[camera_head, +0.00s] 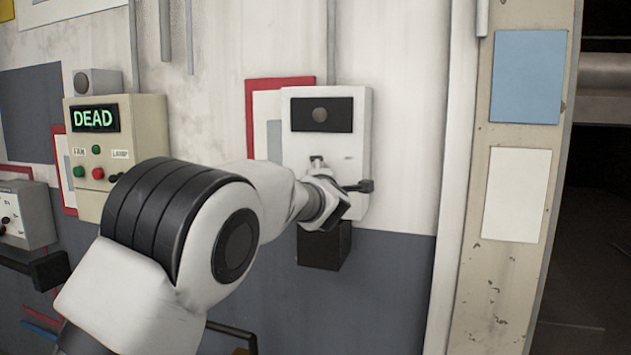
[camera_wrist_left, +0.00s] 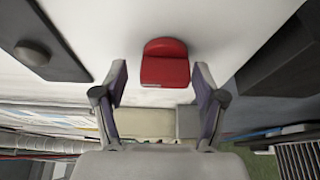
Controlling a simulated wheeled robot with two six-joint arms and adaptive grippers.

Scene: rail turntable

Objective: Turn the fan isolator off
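A white wall box (camera_head: 355,120) with a black panel and round disc on its upper part hangs on the wall in the head view; I take it for the fan isolator. In the left wrist view a red handle (camera_wrist_left: 165,68) stands out from its white face. My left gripper (camera_head: 338,173) is at the lower part of the box, and its wrist hides the handle in the head view. In the left wrist view the left gripper (camera_wrist_left: 161,80) is open, with one finger on each side of the red handle and visible gaps. My right gripper is not in view.
A beige box (camera_head: 140,130) with a lit "DEAD" display, FAN and LAMP labels, and red and green buttons or lamps is left of the isolator. A black block (camera_head: 325,248) sits just below the isolator. A post (camera_head: 500,265) with blank blue and white sheets stands at right.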

